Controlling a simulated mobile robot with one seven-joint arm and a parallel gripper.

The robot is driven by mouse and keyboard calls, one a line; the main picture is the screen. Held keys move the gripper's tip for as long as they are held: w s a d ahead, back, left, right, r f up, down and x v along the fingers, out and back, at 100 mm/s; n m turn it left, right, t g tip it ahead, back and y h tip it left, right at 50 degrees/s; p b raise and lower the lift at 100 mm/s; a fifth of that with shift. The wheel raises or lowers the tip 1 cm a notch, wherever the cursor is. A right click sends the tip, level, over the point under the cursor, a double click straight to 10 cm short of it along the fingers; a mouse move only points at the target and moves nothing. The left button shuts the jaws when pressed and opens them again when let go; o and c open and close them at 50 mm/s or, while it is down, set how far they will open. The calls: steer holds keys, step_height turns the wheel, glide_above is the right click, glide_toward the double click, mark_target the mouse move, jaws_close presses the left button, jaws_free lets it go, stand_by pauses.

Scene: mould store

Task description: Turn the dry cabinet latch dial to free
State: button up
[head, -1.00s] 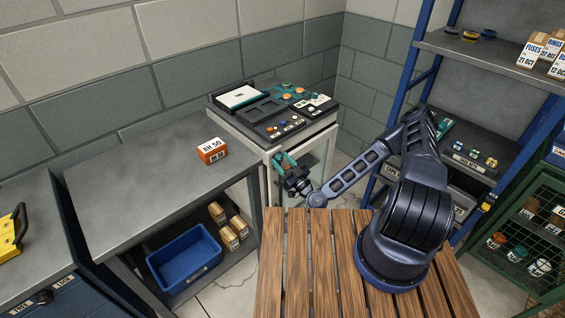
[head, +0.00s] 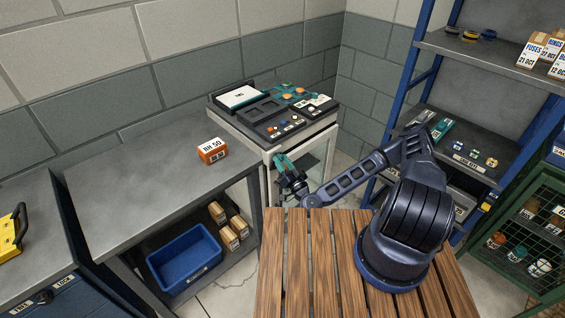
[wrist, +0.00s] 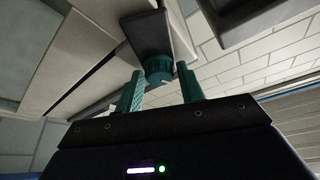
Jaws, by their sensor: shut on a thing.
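The dry cabinet (head: 317,150) is pale, with a glass door, and stands past the end of the grey bench in the head view. Its latch dial (wrist: 158,68) is a ribbed teal knob on a dark plate (wrist: 147,32) in the wrist view. My gripper (head: 279,159) is at the upper left of the cabinet front in the head view and hides the dial there. In the wrist view the teal fingers of my gripper (wrist: 159,80) are on either side of the dial, shut on it. I cannot read the dial's setting.
A black tray with small parts (head: 275,125) lies on the cabinet top. An orange humidity meter (head: 212,151) stands on the grey bench (head: 140,180). A wooden slatted table (head: 312,260) is under my arm. Blue shelving (head: 420,60) stands to the right.

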steer(key=m+h, duration=0.1)
steer(key=m, duration=0.3)
steer(key=m+h, duration=0.2)
steer(key=m, duration=0.2)
steer(key=shift+s+h, duration=0.1)
steer(key=shift+h, duration=0.2)
steer(key=m+h, duration=0.1)
steer(key=m, duration=0.2)
steer(key=m+g+h, duration=0.1)
steer(key=m, duration=0.3)
steer(key=shift+r, duration=0.1)
steer(key=shift+m, duration=0.3)
steer(key=o, duration=0.8)
